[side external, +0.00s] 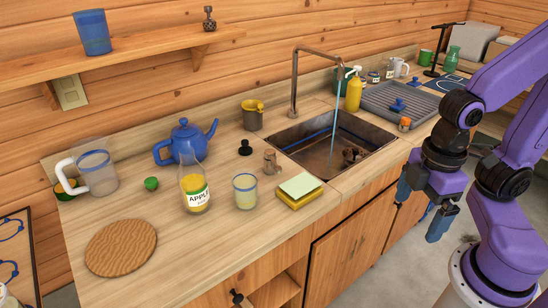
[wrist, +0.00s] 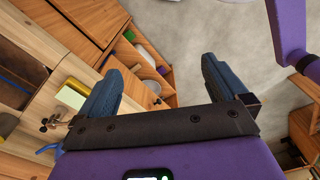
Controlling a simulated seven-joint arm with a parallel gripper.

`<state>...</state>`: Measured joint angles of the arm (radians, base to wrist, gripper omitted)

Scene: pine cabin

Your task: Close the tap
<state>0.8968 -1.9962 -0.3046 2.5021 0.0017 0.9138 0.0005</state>
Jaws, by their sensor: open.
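The tap (side external: 294,82) is a tall square-bent metal spout at the back left of the sink (side external: 287,151). A thin stream of water (side external: 334,128) falls from its end into the basin. I cannot make out a handle on the spout for certain. A small metallic brown fitting (side external: 270,161) stands on the counter left of the sink; I cannot tell what it is. My gripper (side external: 420,207) is open and empty, pointing down in front of the counter, to the right of and apart from the tap. In the wrist view its fingers (wrist: 160,68) are spread over floor and cabinet.
A blue teapot (side external: 186,142) stands left.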

